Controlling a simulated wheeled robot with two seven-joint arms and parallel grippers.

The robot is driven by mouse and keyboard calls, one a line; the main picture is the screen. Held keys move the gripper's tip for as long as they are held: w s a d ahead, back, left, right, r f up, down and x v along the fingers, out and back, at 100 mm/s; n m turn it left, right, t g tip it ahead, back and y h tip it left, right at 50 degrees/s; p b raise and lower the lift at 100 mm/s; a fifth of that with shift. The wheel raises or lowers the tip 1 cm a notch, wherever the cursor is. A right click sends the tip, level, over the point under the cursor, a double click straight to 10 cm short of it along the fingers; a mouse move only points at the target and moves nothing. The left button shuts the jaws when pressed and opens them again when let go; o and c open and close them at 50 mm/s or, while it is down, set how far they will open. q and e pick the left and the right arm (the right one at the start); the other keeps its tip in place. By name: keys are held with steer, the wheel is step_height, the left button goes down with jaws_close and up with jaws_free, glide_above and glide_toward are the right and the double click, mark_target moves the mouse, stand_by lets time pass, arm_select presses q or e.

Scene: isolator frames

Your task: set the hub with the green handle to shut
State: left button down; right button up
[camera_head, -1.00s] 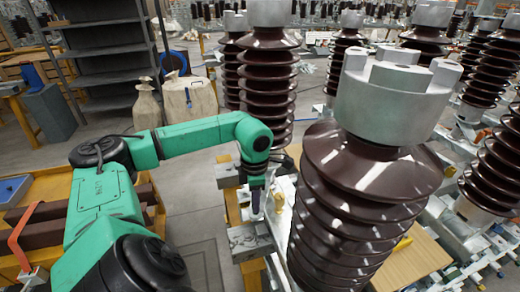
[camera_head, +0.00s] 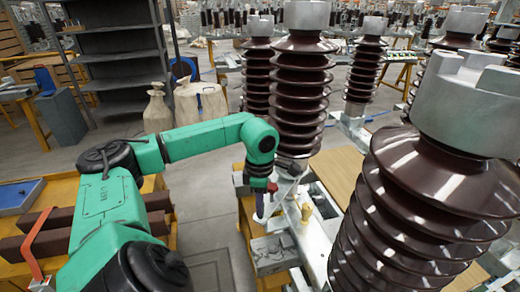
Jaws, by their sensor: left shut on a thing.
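My left arm (camera_head: 205,138) reaches in from the left, and its wrist bends down beside the metal frame. My left gripper (camera_head: 262,208) is small in the view, low at the frame's near left side. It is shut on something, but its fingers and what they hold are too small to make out. A small red part (camera_head: 272,187) shows just beside the wrist. I cannot make out a hub with a green handle; the wrist or the big insulator may hide it. My right gripper is not in view.
A large brown ribbed insulator (camera_head: 415,205) with a grey metal cap fills the right side. Another insulator (camera_head: 300,85) stands behind my left wrist. A cream-coloured part (camera_head: 306,212) stands on the frame (camera_head: 275,255). A yellow bench (camera_head: 30,190) is at left; grey floor (camera_head: 200,205) lies between.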

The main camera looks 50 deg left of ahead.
arm_select(q)
steer(key=c, duration=0.7)
jaws_free()
steer(key=shift+a+r, duration=0.15)
steer(key=shift+a, duration=0.05)
steer(key=shift+r, duration=0.35)
step_height(320, 180, up, 8)
steer(key=shift+r+p, duration=0.15)
steer(key=shift+p, duration=0.15)
step_height(320, 180, up, 6)
steer(key=p, duration=0.2)
steer(key=shift+f+p, duration=0.25)
steer(key=shift+p, duration=0.1)
